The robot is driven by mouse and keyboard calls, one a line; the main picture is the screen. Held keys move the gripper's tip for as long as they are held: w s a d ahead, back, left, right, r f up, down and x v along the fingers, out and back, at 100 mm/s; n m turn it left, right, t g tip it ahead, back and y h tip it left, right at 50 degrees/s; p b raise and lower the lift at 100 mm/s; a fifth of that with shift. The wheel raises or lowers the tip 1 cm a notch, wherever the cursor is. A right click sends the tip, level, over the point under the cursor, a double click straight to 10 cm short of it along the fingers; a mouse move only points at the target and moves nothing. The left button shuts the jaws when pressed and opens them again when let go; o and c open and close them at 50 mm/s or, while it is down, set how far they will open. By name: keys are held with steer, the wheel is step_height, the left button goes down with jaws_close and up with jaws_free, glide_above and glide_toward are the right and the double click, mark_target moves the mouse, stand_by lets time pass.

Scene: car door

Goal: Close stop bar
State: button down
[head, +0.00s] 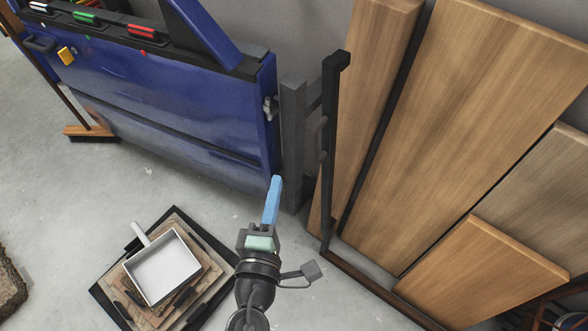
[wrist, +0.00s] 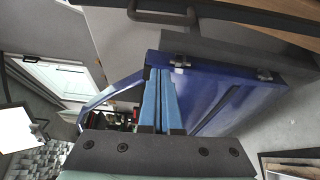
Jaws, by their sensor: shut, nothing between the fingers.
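A dark upright bar (head: 328,130) with a bent top end stands right of the blue car door, in front of wooden boards; it looks like the stop bar. Its lower end is close to a dark floor rail. The blue car door (head: 170,110) hangs at a grey post (head: 293,140). My gripper (head: 277,181), with blue fingers, is shut and empty, below the door's right edge and left of the bar in the head view. In the wrist view the shut fingertips (wrist: 158,72) overlap the door (wrist: 220,95); I cannot tell whether they touch it.
Wooden boards (head: 460,110) lean at the right, beside a dark floor rail (head: 380,285). A white tray (head: 162,270) lies on stacked flat pieces at lower left. A broom (head: 90,131) stands at the far left. Bare floor (head: 190,190) lies between door and stack.

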steer(key=w+d+p, duration=0.1)
steer(key=w, duration=0.9)
steer(key=d, duration=0.1)
steer(key=s+d+p, duration=0.1)
steer(key=s+d, duration=0.1)
steer(key=shift+d+r, duration=0.1)
steer(key=shift+d, duration=0.25)
